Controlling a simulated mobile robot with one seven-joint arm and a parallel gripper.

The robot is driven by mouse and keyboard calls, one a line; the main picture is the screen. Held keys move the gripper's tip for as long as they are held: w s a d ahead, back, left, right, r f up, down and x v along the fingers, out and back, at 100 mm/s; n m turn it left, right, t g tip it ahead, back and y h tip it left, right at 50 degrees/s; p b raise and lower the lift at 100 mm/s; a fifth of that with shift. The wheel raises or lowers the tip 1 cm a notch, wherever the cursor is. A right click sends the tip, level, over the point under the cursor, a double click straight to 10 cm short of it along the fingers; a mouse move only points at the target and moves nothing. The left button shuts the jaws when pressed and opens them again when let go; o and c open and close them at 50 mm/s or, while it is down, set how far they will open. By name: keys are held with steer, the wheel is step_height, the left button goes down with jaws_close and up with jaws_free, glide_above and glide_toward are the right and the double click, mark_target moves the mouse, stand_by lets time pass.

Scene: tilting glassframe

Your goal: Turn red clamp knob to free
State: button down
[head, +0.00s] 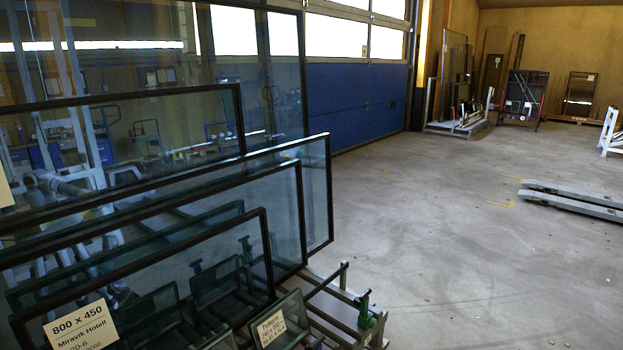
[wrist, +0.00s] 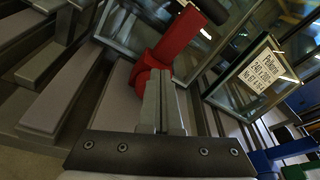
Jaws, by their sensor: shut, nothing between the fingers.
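The red clamp (wrist: 182,45) shows in the wrist view at upper middle. It has a broad red bar leaning up to the right and a rounded red knob part (wrist: 148,66) at its lower left. My gripper (wrist: 160,76) is shut and empty. Its fingertips overlap the lower part of the red clamp in the picture; I cannot tell whether they touch it. The fingers hide part of the clamp's lower end. Neither the red clamp nor my gripper can be made out in the head view.
Framed glass panes (head: 318,195) lean in a stack at left. A labelled pane (wrist: 245,85) stands right of the clamp. Grey rack bars (wrist: 60,85) lie at left in the wrist view. A green clamp (head: 366,312) stands at the rack's end.

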steer(key=shift+f, duration=0.25)
steer(key=shift+s, duration=0.15)
steer(key=shift+s+a+f, duration=0.35)
steer(key=shift+s+a, duration=0.05)
steer(key=shift+s+a+f, duration=0.2)
steer(key=shift+f, duration=0.05)
stand_by(0.4)
stand_by(0.5)
steer(key=shift+s, duration=0.1)
